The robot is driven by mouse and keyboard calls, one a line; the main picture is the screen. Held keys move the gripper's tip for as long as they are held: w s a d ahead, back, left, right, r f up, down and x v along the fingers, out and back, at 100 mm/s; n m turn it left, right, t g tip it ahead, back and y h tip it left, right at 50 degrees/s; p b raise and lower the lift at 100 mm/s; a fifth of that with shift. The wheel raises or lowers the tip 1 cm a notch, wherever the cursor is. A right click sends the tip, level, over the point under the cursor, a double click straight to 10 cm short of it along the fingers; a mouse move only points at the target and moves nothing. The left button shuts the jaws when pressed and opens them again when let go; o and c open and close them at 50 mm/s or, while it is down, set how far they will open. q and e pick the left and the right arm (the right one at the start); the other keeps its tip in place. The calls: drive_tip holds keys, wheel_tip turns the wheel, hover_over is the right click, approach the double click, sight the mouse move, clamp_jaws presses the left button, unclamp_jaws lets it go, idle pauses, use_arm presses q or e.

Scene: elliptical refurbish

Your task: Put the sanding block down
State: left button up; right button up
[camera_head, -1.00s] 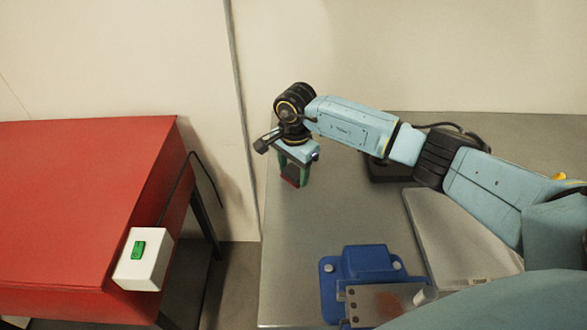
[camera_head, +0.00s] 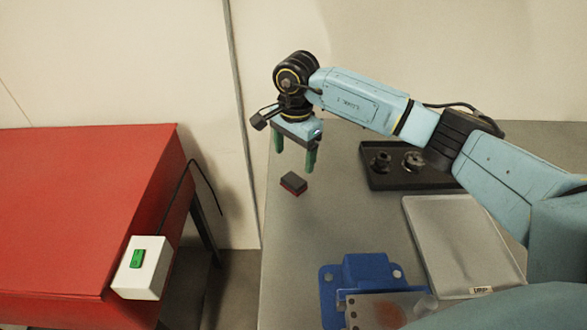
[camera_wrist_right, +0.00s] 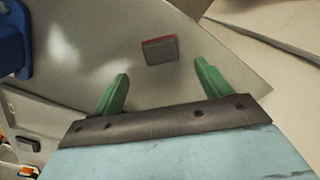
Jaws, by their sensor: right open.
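The sanding block (camera_head: 293,183), dark on top with a red lower part, lies on the grey metal table near its left edge. It also shows in the right wrist view (camera_wrist_right: 160,50), beyond and between the fingertips. My right gripper (camera_head: 295,160) is above the block, with its two green fingers apart and nothing between them. In the right wrist view the open fingers (camera_wrist_right: 160,70) are clear of the block. My left gripper is not in view.
A blue fixture (camera_head: 362,272) holding a rust-marked plate (camera_head: 385,310) stands at the table's front. A grey tray (camera_head: 462,245) lies to the right. A black tray (camera_head: 410,180) with metal parts is behind it. A red bench (camera_head: 80,220) with a white switch box (camera_head: 150,270) stands left, across a gap.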

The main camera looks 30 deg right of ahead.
drive_tip(key=shift+r, duration=1.95)
